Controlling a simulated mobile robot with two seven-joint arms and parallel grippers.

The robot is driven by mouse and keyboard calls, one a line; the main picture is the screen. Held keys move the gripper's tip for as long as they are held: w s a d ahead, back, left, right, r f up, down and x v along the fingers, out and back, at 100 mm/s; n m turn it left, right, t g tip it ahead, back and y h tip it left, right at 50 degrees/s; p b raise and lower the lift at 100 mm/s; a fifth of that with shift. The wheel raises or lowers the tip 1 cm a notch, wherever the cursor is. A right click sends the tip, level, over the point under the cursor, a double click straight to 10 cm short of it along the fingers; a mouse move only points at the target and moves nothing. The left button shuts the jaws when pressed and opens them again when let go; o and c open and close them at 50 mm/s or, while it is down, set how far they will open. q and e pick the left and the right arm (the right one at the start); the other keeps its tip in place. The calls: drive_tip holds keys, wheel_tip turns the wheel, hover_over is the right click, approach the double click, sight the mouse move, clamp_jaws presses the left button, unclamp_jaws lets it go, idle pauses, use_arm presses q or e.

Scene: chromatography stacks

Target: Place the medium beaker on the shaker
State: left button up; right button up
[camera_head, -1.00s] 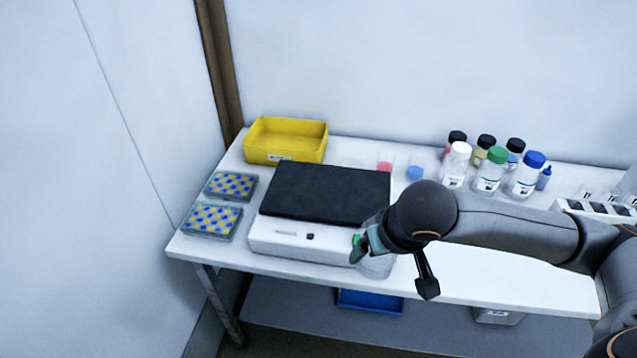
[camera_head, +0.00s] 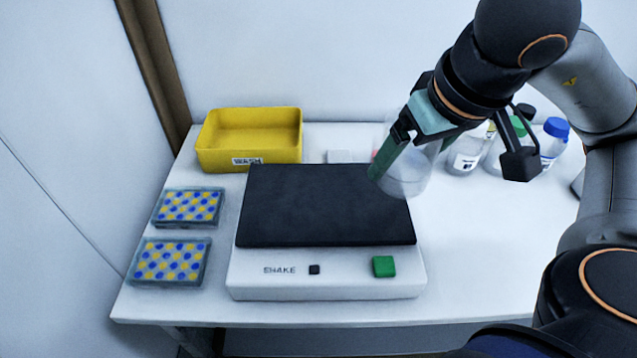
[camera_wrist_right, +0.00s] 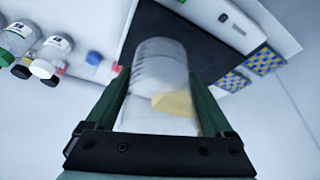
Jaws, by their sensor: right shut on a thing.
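The medium beaker (camera_head: 408,178) is clear glass and sits between the fingers of my right gripper (camera_head: 388,158). My right gripper is shut on it, and the beaker (camera_wrist_right: 160,85) also shows between the green fingers in the right wrist view. The shaker (camera_head: 328,270) is a white box with a black top, a small black button and a green button. In the head view the beaker overlaps the right back part of the black top; its exact height above it cannot be told. My left gripper is not in view.
A yellow wash bin (camera_head: 250,140) stands behind the shaker at the left. Two blue and yellow dotted racks (camera_head: 190,206) lie left of the shaker. Several capped bottles (camera_head: 555,138) stand at the back right, partly behind my arm. The table right of the shaker is clear.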

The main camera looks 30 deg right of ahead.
drive_tip(key=shift+w+a+f+p, duration=0.25)
drive_tip(key=shift+w+p, duration=0.1)
drive_tip(key=shift+w, duration=0.3)
drive_tip(key=shift+w+a+f+p, duration=0.25)
drive_tip(key=shift+w+p, duration=0.1)
drive_tip(key=shift+w, duration=0.25)
drive_tip(key=w+a+f, duration=0.1)
drive_tip(key=w+f, duration=0.1)
drive_tip(key=w, duration=0.1)
drive_tip(key=w+a+f, duration=0.1)
drive_tip(key=w+f, duration=0.4)
drive_tip(key=w, duration=0.1)
drive_tip(key=shift+a+f, duration=0.25)
drive_tip(key=shift+a, duration=0.15)
drive_tip(key=shift+w+f+b, duration=0.15)
drive_tip(key=shift+b, duration=0.15)
drive_tip(key=x, duration=0.3)
drive_tip(key=shift+s+a+f, duration=0.2)
drive_tip(key=shift+s+f, duration=0.05)
drive_tip(key=shift+f, duration=0.3)
